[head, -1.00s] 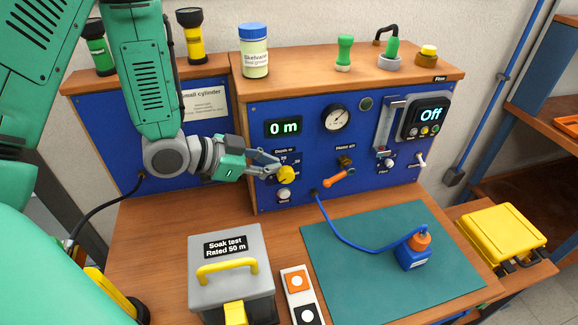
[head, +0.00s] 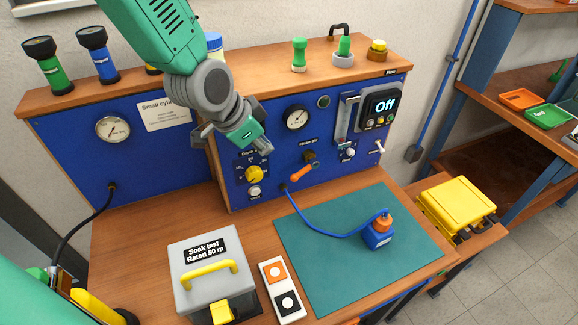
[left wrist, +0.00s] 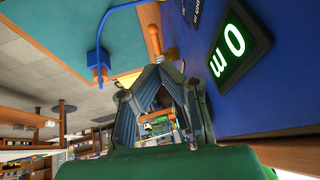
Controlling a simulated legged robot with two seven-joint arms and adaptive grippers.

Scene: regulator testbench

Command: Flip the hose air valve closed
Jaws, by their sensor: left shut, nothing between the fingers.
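The hose air valve has an orange lever handle (head: 303,172) on the blue front panel, below a small label and right of the yellow knob (head: 254,174). The handle slants, its lower end to the left. In the left wrist view the orange handle (left wrist: 153,40) shows beyond the fingers. My left gripper (head: 266,149) is shut and empty in front of the panel, above the yellow knob and up-left of the handle, apart from it. It hides the depth display in the head view; the wrist view shows that display (left wrist: 230,52) reading 0 m. My right gripper is out of view.
A blue hose (head: 320,230) runs from the panel to a blue bottle-like fitting (head: 377,238) on the green mat (head: 330,270). A grey case (head: 190,262) and a two-button box (head: 273,273) stand in front. Torches and small fittings stand on the bench top.

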